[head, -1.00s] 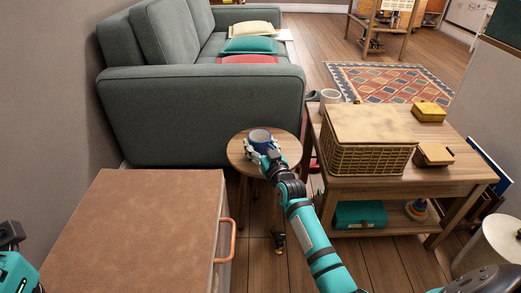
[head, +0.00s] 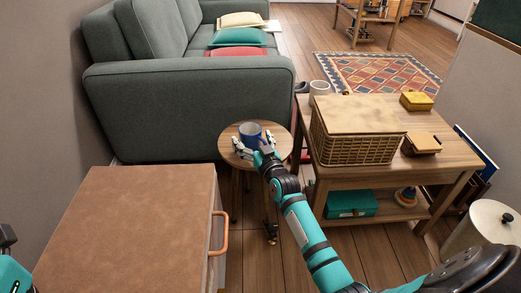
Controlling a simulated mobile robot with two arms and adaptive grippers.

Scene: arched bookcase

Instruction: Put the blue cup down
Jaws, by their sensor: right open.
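The blue cup (head: 250,132) stands upright on the small round wooden stool (head: 229,143). My right gripper (head: 254,144) is open, with its fingers spread on either side of the cup, just in front of it. Whether a finger still touches the cup is too small to tell. The lower part of the cup is partly hidden by the gripper. My left arm shows only as a small piece at the lower left edge; its fingers are not visible.
A brown-topped cabinet (head: 125,225) with a copper handle stands at the front left. A grey sofa (head: 190,110) is behind the stool. A wooden table (head: 450,160) at the right holds a wicker basket (head: 356,148), a pale mug (head: 319,89) and yellow boxes (head: 416,101).

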